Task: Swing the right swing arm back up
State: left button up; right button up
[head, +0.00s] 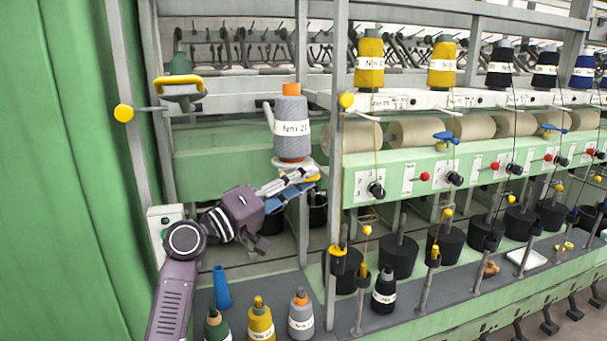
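A grey yarn cone (291,140) with an orange tip and a white label stands upright between the two posts. Under it is a pale plate, with a bit of yellow handle (314,179) of what looks like the right swing arm. My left gripper (302,183) is right at this handle, just below the cone. Its fingers cover most of the handle, and I cannot tell whether they are closed on it. The left swing arm (180,83), with a yellow handle and a green cone above, sits higher. My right gripper is not in view.
A post with a yellow knob (346,100) stands just right of the grey cone. Another yellow knob (123,113) is on the left post. Several small cones (261,322) and a blue tube (221,289) stand on the dark ledge below. A green curtain (55,180) fills the left.

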pick_arm(q)
jog(key=shift+w+d, duration=0.15)
jog(key=shift+w, duration=0.05)
grip_shut()
jog(key=shift+r, duration=0.1)
